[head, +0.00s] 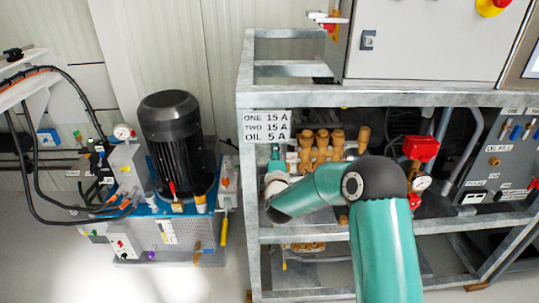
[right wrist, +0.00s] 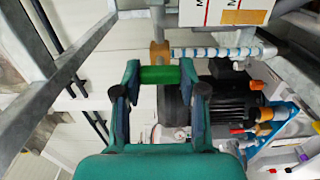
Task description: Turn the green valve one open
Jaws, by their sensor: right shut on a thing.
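The green valve one (right wrist: 160,75) shows in the right wrist view as a short green cylinder on a brass-coloured fitting (right wrist: 159,50). My right gripper (right wrist: 160,78) has one finger on each side of the green piece and is shut on it. In the head view my right arm comes up from the bottom, and the right gripper (head: 276,160) is at the left of the metal frame, just below the label sign. There the valve cannot be made out clearly behind the gripper. My left gripper is not in view.
A galvanised frame (head: 390,100) surrounds the pipework. A sign (head: 265,126) reads ONE 15 A, TWO 15 A, OIL 5 A. Brass fittings (head: 322,150), a red part (head: 421,148) and a gauge (head: 422,182) are to the right. A black motor (head: 175,140) stands at left.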

